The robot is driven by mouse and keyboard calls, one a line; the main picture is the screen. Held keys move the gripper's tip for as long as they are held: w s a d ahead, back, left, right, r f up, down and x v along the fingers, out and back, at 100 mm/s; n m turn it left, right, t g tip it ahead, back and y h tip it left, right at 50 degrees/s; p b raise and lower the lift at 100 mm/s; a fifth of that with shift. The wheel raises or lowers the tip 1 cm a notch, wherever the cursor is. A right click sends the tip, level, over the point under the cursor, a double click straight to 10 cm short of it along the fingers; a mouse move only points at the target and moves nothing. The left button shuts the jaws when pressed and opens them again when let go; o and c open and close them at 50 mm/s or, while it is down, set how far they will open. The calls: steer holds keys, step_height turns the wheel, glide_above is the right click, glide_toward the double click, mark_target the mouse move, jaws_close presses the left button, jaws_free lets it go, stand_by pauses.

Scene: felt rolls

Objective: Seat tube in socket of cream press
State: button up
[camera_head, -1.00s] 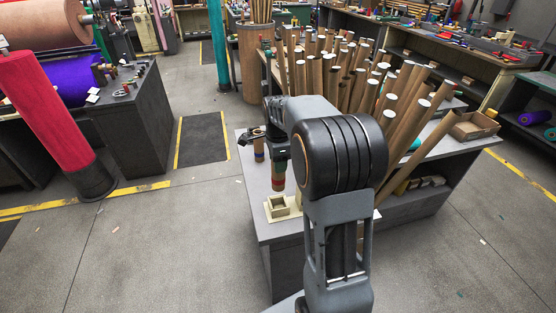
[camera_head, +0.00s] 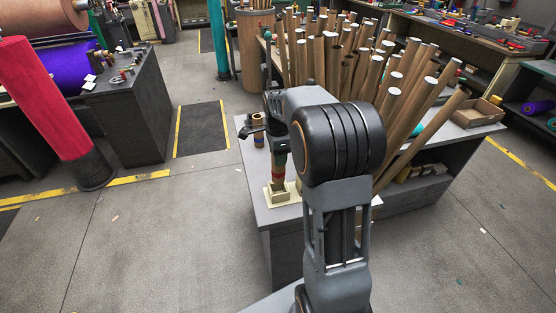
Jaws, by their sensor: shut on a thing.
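The cream press (camera_head: 284,197) sits on the grey bench top near its left front corner, with a square socket block on its base. My gripper (camera_head: 278,150) is above it, shut on a banded tube (camera_head: 278,172) that shows green, red and brown. The tube stands roughly upright, and its lower end is at the socket and seems to enter it. How deep it sits cannot be told. My arm hides the gripper's right side.
A second banded tube or spool (camera_head: 258,132) stands on the bench behind my gripper. Many brown cardboard tubes (camera_head: 392,100) lean in a dense bunch to the right. The bench (camera_head: 252,180) is bare left of the press.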

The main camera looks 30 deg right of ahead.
mark_target(278, 173)
steer(key=shift+f, duration=0.15)
stand_by(0.3)
steer(key=shift+f+b, duration=1.15)
steer(key=shift+f, duration=0.4)
steer(key=shift+f+b, duration=1.9)
steer(key=shift+f, duration=0.9)
stand_by(1.8)
steer(key=o, duration=1.1)
steer(key=shift+c, duration=0.3)
steer(key=shift+c, duration=0.6)
steer(key=shift+c, duration=0.8)
